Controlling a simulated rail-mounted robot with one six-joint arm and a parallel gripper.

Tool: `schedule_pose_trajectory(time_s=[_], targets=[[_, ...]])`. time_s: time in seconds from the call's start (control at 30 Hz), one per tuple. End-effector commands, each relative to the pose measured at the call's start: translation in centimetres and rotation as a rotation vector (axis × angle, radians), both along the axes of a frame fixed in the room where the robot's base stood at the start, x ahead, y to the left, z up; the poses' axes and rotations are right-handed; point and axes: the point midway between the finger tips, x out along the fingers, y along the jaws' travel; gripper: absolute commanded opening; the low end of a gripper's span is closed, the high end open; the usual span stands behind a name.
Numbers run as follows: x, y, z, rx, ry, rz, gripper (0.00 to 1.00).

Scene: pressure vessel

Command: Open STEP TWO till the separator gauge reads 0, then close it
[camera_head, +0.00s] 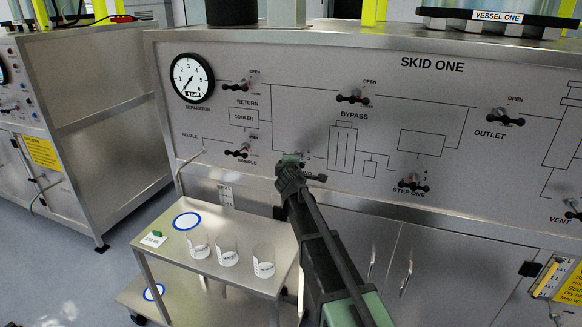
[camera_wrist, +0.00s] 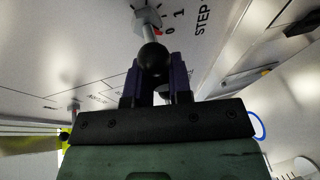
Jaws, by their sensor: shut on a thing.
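The STEP TWO valve sits low on the SKID ONE panel (camera_head: 300,105), mostly hidden behind my gripper (camera_head: 290,160) in the head view. In the wrist view its handle has a black ball knob (camera_wrist: 153,57) on a pale stem (camera_wrist: 148,30), with 0 and 1 marks beside the hub and a partly cut-off STEP label. My gripper (camera_wrist: 155,75) has its purple fingers closed on either side of the knob. The round separator gauge (camera_head: 192,78) is at the panel's upper left. Its needle seems to point to the lower left; the exact reading is too small to tell.
Other valves are close by: SAMPLE (camera_head: 238,153), BYPASS (camera_head: 352,97), STEP ONE (camera_head: 412,185) and OUTLET (camera_head: 505,117). A metal cart (camera_head: 215,285) with several clear beakers stands at the lower left, close beside my arm.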

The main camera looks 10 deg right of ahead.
Motion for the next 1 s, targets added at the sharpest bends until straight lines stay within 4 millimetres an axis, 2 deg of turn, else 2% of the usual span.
schedule_pose_trajectory(time_s=[0.23,0.7,0.73,0.8,0.87,1.0], targets=[[-0.17,-0.23,-0.28,0.062,-0.030,-0.009,0.00],[-0.09,-0.18,-0.18,0.073,-0.037,-0.007,0.00],[-0.09,-0.18,-0.18,0.073,-0.037,-0.007,0.23],[-0.07,-0.15,-0.17,0.072,-0.037,-0.006,0.33],[-0.06,-0.12,-0.14,0.071,-0.038,-0.005,0.42],[-0.02,-0.07,-0.09,0.070,-0.039,-0.004,0.42]])
